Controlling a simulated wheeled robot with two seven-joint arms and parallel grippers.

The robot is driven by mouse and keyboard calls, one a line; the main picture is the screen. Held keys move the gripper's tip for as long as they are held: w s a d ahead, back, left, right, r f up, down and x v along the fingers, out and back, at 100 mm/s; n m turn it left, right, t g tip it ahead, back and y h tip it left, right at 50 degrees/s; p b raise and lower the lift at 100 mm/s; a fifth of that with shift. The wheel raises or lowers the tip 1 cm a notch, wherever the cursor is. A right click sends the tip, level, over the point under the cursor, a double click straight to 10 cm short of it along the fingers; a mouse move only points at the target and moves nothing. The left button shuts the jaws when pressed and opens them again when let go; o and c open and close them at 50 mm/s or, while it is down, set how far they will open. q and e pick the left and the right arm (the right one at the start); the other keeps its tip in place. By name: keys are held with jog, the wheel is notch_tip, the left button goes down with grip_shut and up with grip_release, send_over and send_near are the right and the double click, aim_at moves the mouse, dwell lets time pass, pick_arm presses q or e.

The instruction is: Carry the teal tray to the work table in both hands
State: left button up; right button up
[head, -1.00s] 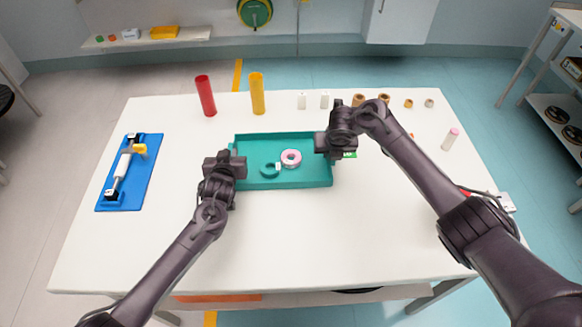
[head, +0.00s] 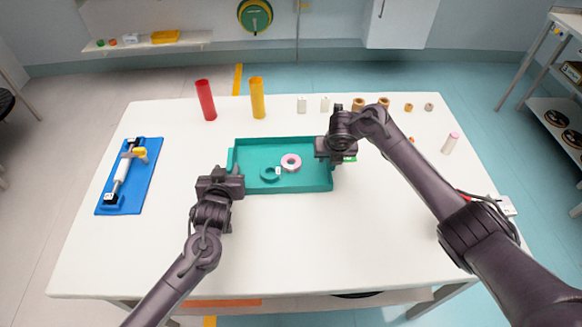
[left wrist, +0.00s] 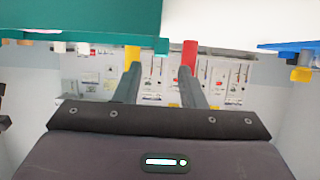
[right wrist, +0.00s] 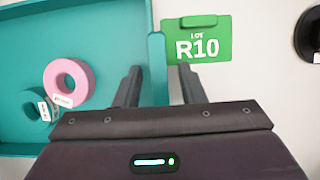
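The teal tray (head: 250,151) lies on the white work table (head: 300,240), holding a pink ring (head: 291,162) and a teal ring (head: 270,174). My left gripper (head: 222,174) is open and empty beside the tray's left front corner. In the left wrist view its fingers (left wrist: 160,75) stand apart, with the tray (left wrist: 85,20) off to one side. My right gripper (head: 337,158) is at the tray's right wall. In the right wrist view its fingers (right wrist: 157,75) are apart, with the wall (right wrist: 157,55) between them and gaps showing on both sides.
A blue fixture board (head: 132,185) is at the left. A red tube (head: 206,100) and a yellow tube (head: 257,98) stand behind the tray. Small parts line the back right; the front table is clear.

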pick_arm(q)
jog(key=v, duration=0.4)
jog(key=shift+s+r, duration=0.15)
jog(key=shift+s, duration=0.3)
pick_arm(e)
jog(key=shift+r, duration=0.25)
jog(key=v, duration=0.7)
jog(key=shift+s, duration=0.1)
